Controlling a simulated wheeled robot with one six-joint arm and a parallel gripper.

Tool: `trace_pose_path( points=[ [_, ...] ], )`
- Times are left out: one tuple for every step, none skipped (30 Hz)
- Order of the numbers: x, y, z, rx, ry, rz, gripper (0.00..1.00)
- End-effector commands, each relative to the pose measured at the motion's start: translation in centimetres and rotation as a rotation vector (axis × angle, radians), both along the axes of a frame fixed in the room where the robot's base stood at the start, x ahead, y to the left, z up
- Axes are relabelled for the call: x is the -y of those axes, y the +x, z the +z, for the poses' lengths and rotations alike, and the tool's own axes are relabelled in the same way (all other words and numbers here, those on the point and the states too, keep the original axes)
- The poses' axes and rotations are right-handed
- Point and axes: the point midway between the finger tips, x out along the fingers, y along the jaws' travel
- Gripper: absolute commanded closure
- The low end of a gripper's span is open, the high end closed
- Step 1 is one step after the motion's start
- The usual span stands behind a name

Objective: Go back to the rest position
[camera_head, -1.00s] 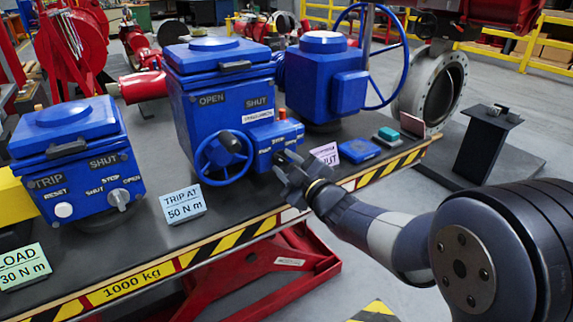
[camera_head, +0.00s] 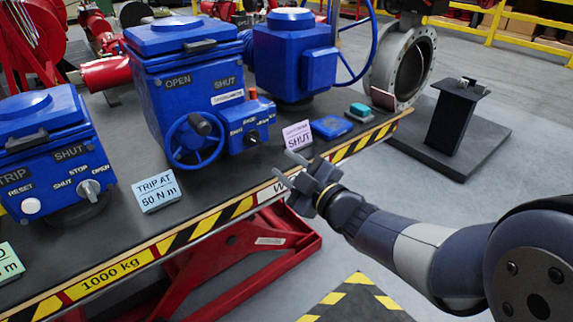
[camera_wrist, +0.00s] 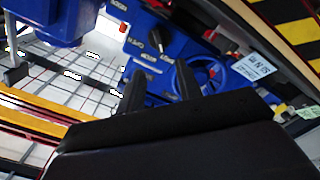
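My gripper (camera_head: 289,168) is in front of the bench's striped front edge in the head view, apart from the blue actuators. Its fingers stand apart with nothing seen between them. In the wrist view the two dark fingers (camera_wrist: 160,84) show a gap, with blue actuator parts behind. The middle blue actuator (camera_head: 187,95) carries a handwheel (camera_head: 194,140) and a small switch box (camera_head: 244,127) with an orange button. The handwheel also shows in the wrist view (camera_wrist: 206,73).
The bench (camera_head: 110,240) also bears a left actuator (camera_head: 50,150), a right actuator (camera_head: 292,60), a "TRIP AT 50 N m" card (camera_head: 156,191) and a pink "SHUT" card (camera_head: 298,136). A black stand (camera_head: 453,120) is beyond its right end. Grey floor lies open at the right.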

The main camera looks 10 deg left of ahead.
Motion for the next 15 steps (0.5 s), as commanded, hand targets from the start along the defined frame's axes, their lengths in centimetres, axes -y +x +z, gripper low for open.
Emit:
trace_pose_path(
  points=[
    [0.0, 0.0, 0.0, 0.0, 0.0, 0.0, 0.66],
    [0.0, 0.0, 0.0, 0.0, 0.0, 0.0, 0.66],
    [-0.1, 0.1, 0.0, 0.0, 0.0, 0.0, 0.66],
    [-0.2, 0.2, 0.0, 0.0, 0.0, 0.0, 0.66],
    [-0.3, 0.3, 0.0, 0.0, 0.0, 0.0, 0.66],
    [-0.6, 0.6, -0.1, 0.0, -0.001, 0.001, 0.66],
    [-0.8, 0.7, -0.1, -0.001, -0.001, 0.001, 0.66],
    [-1.2, 1.0, -0.1, 0.0, -0.001, 0.002, 0.66],
    [-1.7, 1.3, 0.0, 0.001, -0.001, 0.003, 0.66],
    [-2.0, 1.7, -0.1, -0.002, 0.0, 0.003, 0.66],
    [-2.4, 2.0, -0.1, -0.001, 0.0, 0.002, 0.66],
    [-3.0, 2.5, -0.1, -0.002, 0.0, 0.003, 0.66],
    [-3.5, 2.9, -0.1, -0.001, 0.0, 0.004, 0.66],
    [-3.9, 3.3, -0.1, -0.001, 0.0, 0.002, 0.66],
    [-4.5, 3.8, -0.1, -0.002, 0.0, 0.001, 0.66]
  ],
)
